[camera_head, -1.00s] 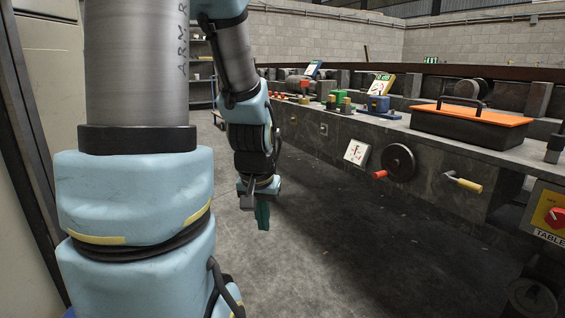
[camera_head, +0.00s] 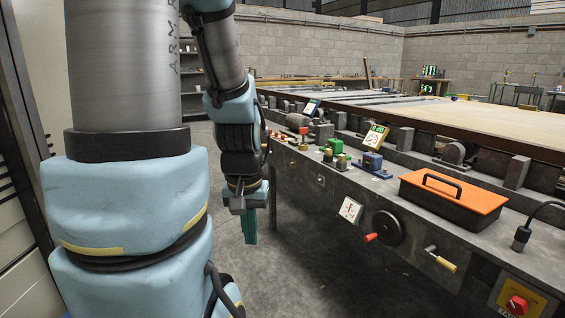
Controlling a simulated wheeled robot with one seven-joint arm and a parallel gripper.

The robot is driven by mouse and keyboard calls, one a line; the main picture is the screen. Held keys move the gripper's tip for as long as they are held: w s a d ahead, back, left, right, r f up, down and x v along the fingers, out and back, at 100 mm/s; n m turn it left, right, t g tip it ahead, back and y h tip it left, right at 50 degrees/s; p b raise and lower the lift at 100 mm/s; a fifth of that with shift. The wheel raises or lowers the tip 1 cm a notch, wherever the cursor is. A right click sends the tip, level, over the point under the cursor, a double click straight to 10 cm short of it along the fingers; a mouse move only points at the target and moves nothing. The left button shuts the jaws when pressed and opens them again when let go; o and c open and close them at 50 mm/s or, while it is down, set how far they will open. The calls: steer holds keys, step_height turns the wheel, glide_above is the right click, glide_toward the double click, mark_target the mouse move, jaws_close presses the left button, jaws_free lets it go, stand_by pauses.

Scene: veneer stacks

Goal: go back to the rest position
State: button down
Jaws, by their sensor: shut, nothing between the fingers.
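My gripper (camera_head: 250,228) hangs below the wrist of my arm, pointing down over the floor. Its green fingers are together with nothing between them. It is apart from the long grey machine bench (camera_head: 300,193) on its right. My arm's blue and grey links fill the left of the view.
The bench carries an orange-topped toolbox (camera_head: 453,198), green and blue devices (camera_head: 372,161) and a small screen (camera_head: 376,136). A black handwheel (camera_head: 387,227) and a yellow-handled crank (camera_head: 441,259) stick out from its front. Bare concrete floor (camera_head: 310,270) lies in front. Shelves (camera_head: 190,72) stand behind.

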step_height(320, 180, up, 15)
steer(key=p, duration=1.2)
steer(key=shift+f, duration=0.2)
